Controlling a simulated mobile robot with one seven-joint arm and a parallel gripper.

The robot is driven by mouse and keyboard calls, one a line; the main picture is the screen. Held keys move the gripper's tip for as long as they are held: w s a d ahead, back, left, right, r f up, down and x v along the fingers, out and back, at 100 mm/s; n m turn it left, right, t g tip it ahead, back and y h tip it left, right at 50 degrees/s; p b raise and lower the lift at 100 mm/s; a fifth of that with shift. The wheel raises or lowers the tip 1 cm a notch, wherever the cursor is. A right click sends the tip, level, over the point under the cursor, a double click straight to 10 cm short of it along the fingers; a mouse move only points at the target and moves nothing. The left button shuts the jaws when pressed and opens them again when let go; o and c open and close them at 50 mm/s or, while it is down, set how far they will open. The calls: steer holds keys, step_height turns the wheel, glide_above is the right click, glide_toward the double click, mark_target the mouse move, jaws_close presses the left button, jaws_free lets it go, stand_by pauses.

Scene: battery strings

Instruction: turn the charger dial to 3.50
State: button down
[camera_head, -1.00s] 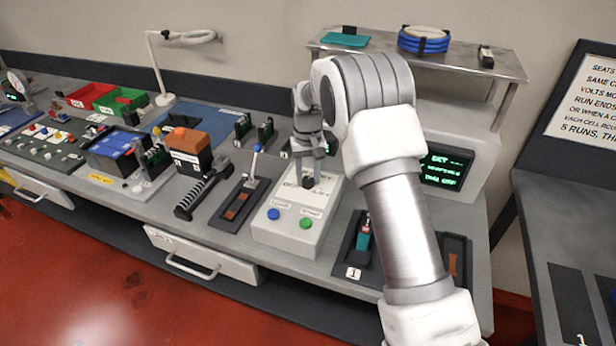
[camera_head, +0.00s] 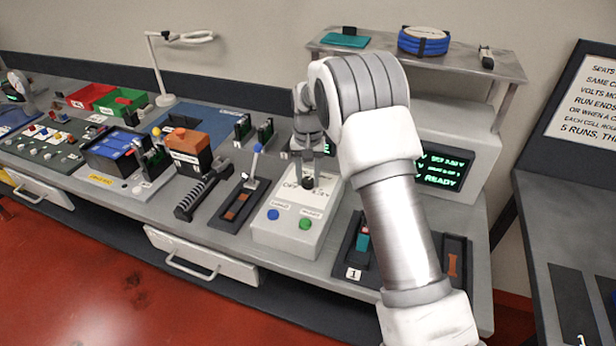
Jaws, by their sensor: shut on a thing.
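The charger box (camera_head: 268,236) is a pale box on the bench with a blue button (camera_head: 273,214) and a green button (camera_head: 306,223) on its front. Its black dial (camera_head: 308,183) is on the upper face. My gripper (camera_head: 308,176) points down at the dial from above and is shut on it. The gripper and wrist hide part of the dial face. The printed marks beside the dial are too small to read surely. A dark screen (camera_head: 446,167) behind my arm shows green text ending in "READY"; my arm hides its left part.
A blue-knobbed lever (camera_head: 257,149) stands left of the charger. A shelf (camera_head: 470,66) with a blue cable coil (camera_head: 424,41) rises behind my arm. Bins and a lamp (camera_head: 157,70) are far left.

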mark_target(308, 180)
steer(key=shift+c, duration=2.3)
jaws_free()
step_height(308, 180, up, 18)
steer(key=shift+f, duration=0.25)
